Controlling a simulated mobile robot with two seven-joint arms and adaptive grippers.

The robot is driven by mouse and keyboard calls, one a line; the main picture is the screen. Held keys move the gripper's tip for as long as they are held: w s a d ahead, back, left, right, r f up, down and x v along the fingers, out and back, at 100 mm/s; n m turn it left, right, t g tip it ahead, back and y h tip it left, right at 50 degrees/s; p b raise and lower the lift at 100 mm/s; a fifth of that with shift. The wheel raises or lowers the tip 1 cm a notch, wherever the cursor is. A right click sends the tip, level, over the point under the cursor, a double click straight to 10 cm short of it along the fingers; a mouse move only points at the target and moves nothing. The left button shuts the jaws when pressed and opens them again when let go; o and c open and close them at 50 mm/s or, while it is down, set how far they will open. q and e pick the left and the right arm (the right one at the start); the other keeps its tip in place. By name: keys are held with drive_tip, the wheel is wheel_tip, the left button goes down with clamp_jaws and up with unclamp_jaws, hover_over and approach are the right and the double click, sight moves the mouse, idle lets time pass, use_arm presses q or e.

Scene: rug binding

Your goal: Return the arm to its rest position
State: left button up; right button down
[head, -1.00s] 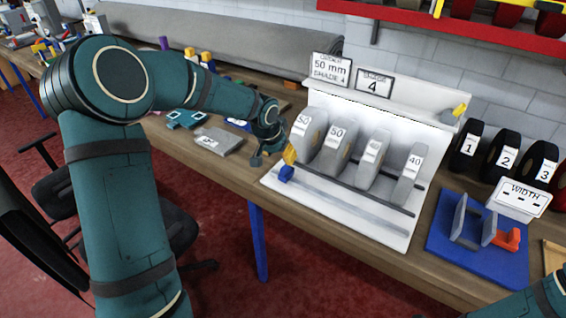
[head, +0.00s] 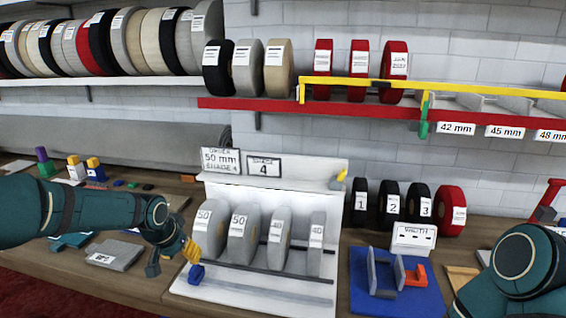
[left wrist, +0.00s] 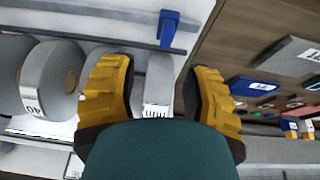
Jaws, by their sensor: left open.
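My left arm (head: 90,208) comes in from the left edge, over the bench. My left gripper (head: 172,258) is at the left end of the white display stand, beside the first grey roll (head: 212,230). Its yellow-tipped fingers stand apart in the left wrist view (left wrist: 158,95). A grey labelled roll (left wrist: 157,88) shows in the gap beyond them, partly hidden by my gripper; it does not look held. A blue stop (head: 196,274) sits just below the fingers. My right arm (head: 520,272) shows at the lower right; its gripper is out of view.
The stand (head: 255,292) holds several grey rolls. A grey slab (head: 118,256) lies left of my gripper. Black and red rolls (head: 450,212) and a blue fixture base (head: 425,302) stand to the right. A red shelf with a yellow rail (head: 345,85) is above.

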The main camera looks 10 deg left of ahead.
use_arm(q)
drive_tip(key=s+d+f+g+h, duration=0.1)
drive_tip(key=s+d+f+h, duration=0.35)
drive_tip(key=d+f, duration=1)
drive_tip(key=s+d+f+n, duration=0.1)
drive_tip(key=s+d+f, duration=0.3)
drive_tip(key=s, duration=0.4)
drive_tip(key=s+d+f+n+g+y, duration=0.1)
drive_tip(key=s+d+f, duration=0.2)
drive_tip(key=s+f, duration=0.4)
drive_tip(key=shift+s+d+f+n+g, duration=0.3)
drive_tip(key=shift+s+d+n, duration=0.1)
drive_tip(key=shift+s, duration=0.25)
